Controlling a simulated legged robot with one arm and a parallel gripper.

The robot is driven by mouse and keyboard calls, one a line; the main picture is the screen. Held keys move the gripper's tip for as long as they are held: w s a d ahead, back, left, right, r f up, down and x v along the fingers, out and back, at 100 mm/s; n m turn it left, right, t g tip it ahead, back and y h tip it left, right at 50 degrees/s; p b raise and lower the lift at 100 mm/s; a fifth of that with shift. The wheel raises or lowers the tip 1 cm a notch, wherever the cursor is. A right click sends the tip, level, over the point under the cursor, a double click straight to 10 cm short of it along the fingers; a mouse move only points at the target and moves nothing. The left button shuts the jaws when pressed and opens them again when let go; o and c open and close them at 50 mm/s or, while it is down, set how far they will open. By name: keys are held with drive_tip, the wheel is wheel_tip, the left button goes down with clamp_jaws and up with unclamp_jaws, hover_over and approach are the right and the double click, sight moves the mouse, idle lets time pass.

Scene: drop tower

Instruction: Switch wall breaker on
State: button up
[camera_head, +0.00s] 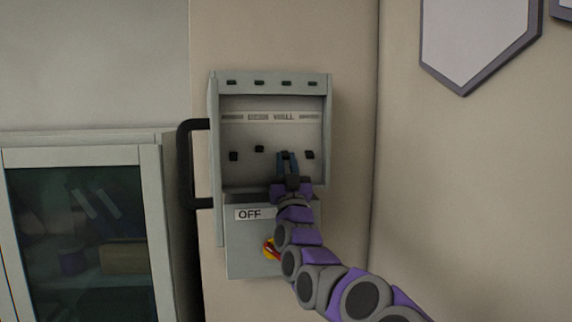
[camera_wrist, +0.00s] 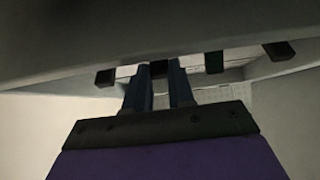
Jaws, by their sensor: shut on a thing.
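The wall breaker (camera_head: 268,105) is a grey box on the beige wall, with a row of small black switches on its recessed face. Two switches (camera_head: 233,156) stand left of my gripper and one (camera_head: 310,155) stands right of it. My purple arm reaches up from the lower right. My gripper (camera_head: 287,158) is at the third switch from the left. In the wrist view its blue fingers (camera_wrist: 159,82) are closed around a black switch (camera_wrist: 158,68). The lower box bears an "OFF" label (camera_head: 250,214). A red and yellow handle (camera_head: 270,250) is partly hidden by my arm.
A black bar handle (camera_head: 185,165) sticks out on the breaker's left side. A glass-fronted cabinet (camera_head: 75,157) stands at the left. The wall (camera_head: 350,130) right of the breaker is bare, with a pale angular panel (camera_head: 475,40) at the upper right.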

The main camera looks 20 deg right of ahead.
sight(284, 146)
drive_tip(key=shift+s+r+g, duration=0.1)
drive_tip(key=shift+g, duration=0.2)
clamp_jaws()
drive_tip(key=shift+s+r+g+y, duration=0.2)
drive_tip(key=shift+r+g+y, duration=0.1)
drive_tip(key=shift+r+g, duration=0.4)
drive_tip(key=r+g+p, duration=0.1)
drive_tip(key=g+p, duration=0.1)
drive_tip(key=p, duration=0.1)
drive_tip(key=shift+s+r+y+p, duration=0.2)
drive_tip(key=shift+y+p, duration=0.1)
drive_tip(key=shift+p, duration=0.1)
drive_tip(key=g+p, duration=0.1)
drive_tip(key=p, duration=0.1)
drive_tip(key=r+g+p, duration=0.1)
drive_tip(key=g+p, duration=0.1)
drive_tip(key=p, duration=0.1)
drive_tip(key=shift+w+r+y, duration=0.1)
drive_tip(key=shift+y, duration=0.3)
drive_tip(key=shift+w+r+g+y+p, duration=0.15)
drive_tip(key=shift+g+y+p, duration=0.15)
drive_tip(key=shift+g+p, duration=0.85)
drive_tip(key=o, duration=0.9)
unclamp_jaws()
drive_tip(key=shift+w, duration=0.15)
